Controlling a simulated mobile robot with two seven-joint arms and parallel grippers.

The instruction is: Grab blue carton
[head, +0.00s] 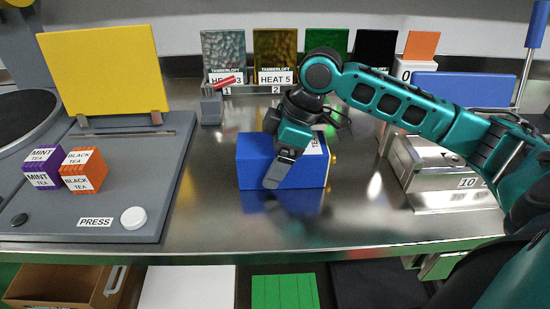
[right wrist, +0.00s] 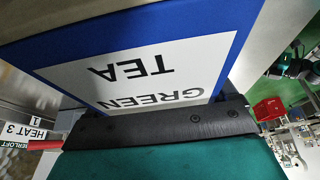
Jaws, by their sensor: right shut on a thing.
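The blue carton (head: 255,165) stands on the steel counter in the middle of the head view. My right gripper (head: 275,175) is over it, with one grey finger in front of its near face. The other finger is hidden behind the carton. In the right wrist view the blue carton (right wrist: 60,68) fills the upper middle, with a white label reading GREEN TEA upside down. The black edge of my right gripper (right wrist: 160,125) lies against it. The right gripper is shut on the carton. My left gripper is not in view.
At left, a grey press board (head: 120,205) carries a yellow panel (head: 105,70), a purple mint tea box (head: 42,167) and an orange black tea box (head: 83,169). A steel box (head: 440,165) stands at right. The counter in front of the carton is clear.

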